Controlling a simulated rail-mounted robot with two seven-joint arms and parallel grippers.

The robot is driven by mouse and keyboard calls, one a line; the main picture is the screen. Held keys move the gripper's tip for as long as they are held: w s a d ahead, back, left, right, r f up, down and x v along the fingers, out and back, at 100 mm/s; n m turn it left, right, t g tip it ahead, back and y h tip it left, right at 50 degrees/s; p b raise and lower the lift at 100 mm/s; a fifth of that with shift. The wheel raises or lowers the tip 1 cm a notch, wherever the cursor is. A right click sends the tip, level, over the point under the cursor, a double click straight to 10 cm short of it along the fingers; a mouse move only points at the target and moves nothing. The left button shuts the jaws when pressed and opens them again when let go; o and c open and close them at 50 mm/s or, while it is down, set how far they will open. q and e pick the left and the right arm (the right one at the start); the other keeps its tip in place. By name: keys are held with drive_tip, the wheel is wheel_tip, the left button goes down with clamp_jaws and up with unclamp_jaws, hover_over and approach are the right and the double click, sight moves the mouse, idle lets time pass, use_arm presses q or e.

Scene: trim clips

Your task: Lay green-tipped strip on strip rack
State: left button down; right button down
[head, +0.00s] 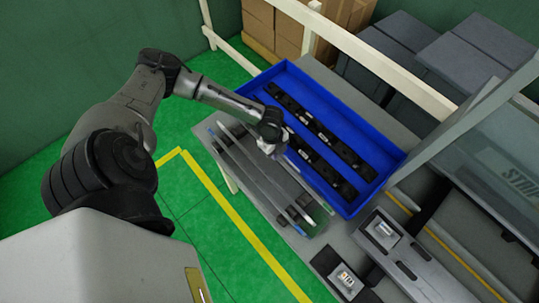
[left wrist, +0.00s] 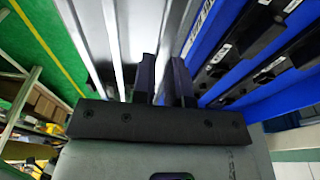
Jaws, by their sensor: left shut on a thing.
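My left gripper (head: 272,143) is shut on a long pale strip (head: 308,189) over the table, beside the blue tray. In the left wrist view its dark fingers (left wrist: 166,80) are close together, and the strip (left wrist: 181,22) runs away from them. I cannot tell whether the held strip touches the blocks. My right gripper is out of view.
A blue tray (head: 377,154) holds black bars (head: 318,128) just right of the gripper. Small fixtures with pale parts (head: 382,231) stand on grey surfaces at the lower right. A cream rail (head: 365,55) runs behind. Green floor lies open left of the table.

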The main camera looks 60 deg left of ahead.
use_arm(q)
drive_tip(key=shift+s+a+f, duration=0.2)
drive_tip(key=shift+s+f, duration=0.05)
drive_tip(key=shift+f, duration=0.6)
drive_tip(key=shift+s+a+f, duration=0.15)
drive_tip(key=shift+s+f, duration=0.05)
drive_tip(key=shift+f, duration=0.65)
drive_tip(key=shift+s+a+f, duration=0.2)
drive_tip(key=shift+s+f, duration=0.05)
drive_tip(key=shift+f, duration=0.6)
drive_tip(key=c, duration=1.1)
unclamp_jaws()
drive_tip(key=shift+f, duration=0.1)
drive_tip(key=shift+c, duration=0.2)
